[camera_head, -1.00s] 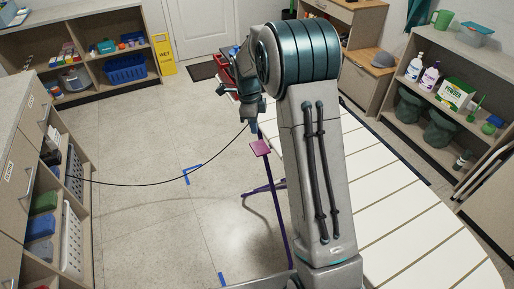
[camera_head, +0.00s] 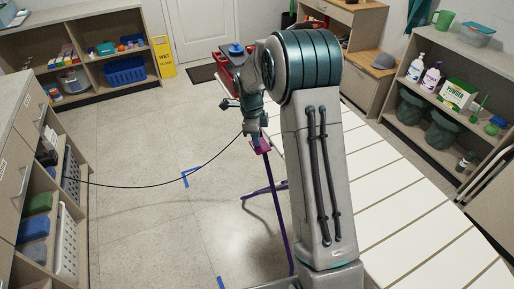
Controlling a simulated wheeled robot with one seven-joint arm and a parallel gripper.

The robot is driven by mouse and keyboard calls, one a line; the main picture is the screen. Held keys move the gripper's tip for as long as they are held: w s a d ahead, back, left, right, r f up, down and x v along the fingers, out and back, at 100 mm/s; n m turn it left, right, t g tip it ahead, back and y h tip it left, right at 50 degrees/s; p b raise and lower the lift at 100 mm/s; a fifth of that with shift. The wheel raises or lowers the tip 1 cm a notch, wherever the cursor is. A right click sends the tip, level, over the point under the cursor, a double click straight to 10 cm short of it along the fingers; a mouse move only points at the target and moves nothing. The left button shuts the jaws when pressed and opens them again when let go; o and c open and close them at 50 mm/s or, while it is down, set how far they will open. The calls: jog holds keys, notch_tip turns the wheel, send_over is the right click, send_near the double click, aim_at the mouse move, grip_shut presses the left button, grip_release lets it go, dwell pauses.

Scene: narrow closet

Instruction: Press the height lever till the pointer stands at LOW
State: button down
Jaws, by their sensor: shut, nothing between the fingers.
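A purple lever (camera_head: 272,195) rises from the floor area left of my arm and ends in a pink pad (camera_head: 261,147). I take it to be the height lever. My gripper (camera_head: 256,139) is shut and empty, with its fingertips at the pad. Whether they touch it or sit just above or behind it, I cannot tell. My gripper partly covers the pad's far side. A white striped board (camera_head: 410,215) stands right of my arm, with a purple leg (camera_head: 262,189) showing under its left side. No pointer and no LOW mark can be made out.
A black cord (camera_head: 150,186) hangs across from the left shelves to near my gripper. A red container (camera_head: 236,66) stands behind it. Shelves (camera_head: 72,201) line the left, and a shelf unit (camera_head: 445,85) stands right.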

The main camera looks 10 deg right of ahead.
jog(key=shift+f, duration=0.1)
notch_tip(320, 180, down, 4)
jog(key=b, duration=0.3)
jog(key=shift+r, duration=0.5)
jog(key=shift+a+r, duration=0.1)
jog(key=shift+a, duration=0.1)
jog(key=shift+w+a+r+p, duration=0.2)
jog(key=shift+w+a+p, duration=0.1)
jog(key=shift+a, duration=0.35)
jog(key=shift+w+a+r+p, duration=0.2)
jog(key=shift+w+a, duration=0.1)
jog(key=shift+a, duration=0.3)
notch_tip(320, 180, up, 14)
jog(key=a+b, duration=0.1)
jog(key=shift+w+a, duration=0.15)
jog(key=shift+w, duration=0.1)
jog(key=shift+f, duration=0.1)
